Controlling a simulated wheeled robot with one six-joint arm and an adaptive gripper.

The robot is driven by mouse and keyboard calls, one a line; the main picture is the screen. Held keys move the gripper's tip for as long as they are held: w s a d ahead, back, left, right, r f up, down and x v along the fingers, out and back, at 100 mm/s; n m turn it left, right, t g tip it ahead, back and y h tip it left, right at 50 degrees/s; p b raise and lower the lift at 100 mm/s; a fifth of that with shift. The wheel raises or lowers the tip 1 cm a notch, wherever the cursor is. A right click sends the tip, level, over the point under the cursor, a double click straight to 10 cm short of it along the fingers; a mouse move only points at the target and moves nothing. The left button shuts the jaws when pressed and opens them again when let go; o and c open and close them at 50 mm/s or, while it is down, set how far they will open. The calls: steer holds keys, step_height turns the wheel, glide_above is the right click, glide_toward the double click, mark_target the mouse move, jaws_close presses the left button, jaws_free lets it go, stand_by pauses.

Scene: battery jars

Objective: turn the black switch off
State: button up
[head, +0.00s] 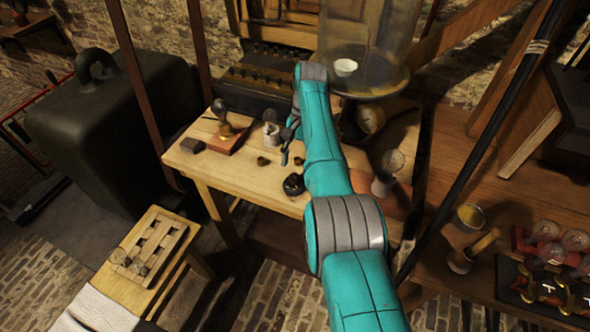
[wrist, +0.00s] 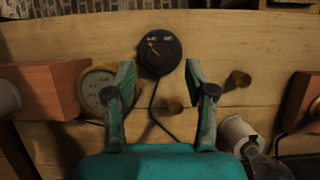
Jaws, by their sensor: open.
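The black switch (head: 293,184) is a small round dark piece near the front edge of the wooden table, beside my arm. In the wrist view the black switch (wrist: 160,52) is a round disc with a pale pointer mark on its face, and a dark cord runs from it. My gripper (wrist: 159,75) is open and empty, with its fingers on either side of and short of the switch. In the head view my gripper (head: 290,138) is over the table, partly hidden by my wrist. I cannot tell whether either finger touches the switch.
A brass-rimmed dial (wrist: 98,88) lies close to the left finger. Small brass pieces (wrist: 238,80) and a white cylinder (wrist: 238,132) are at the right. A reddish wooden block (head: 227,139) with a dark knob stands at the table's left. A glass jar (head: 375,40) stands behind.

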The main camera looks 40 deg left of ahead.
steer(key=shift+v, duration=1.85)
steer(key=shift+s, duration=0.1)
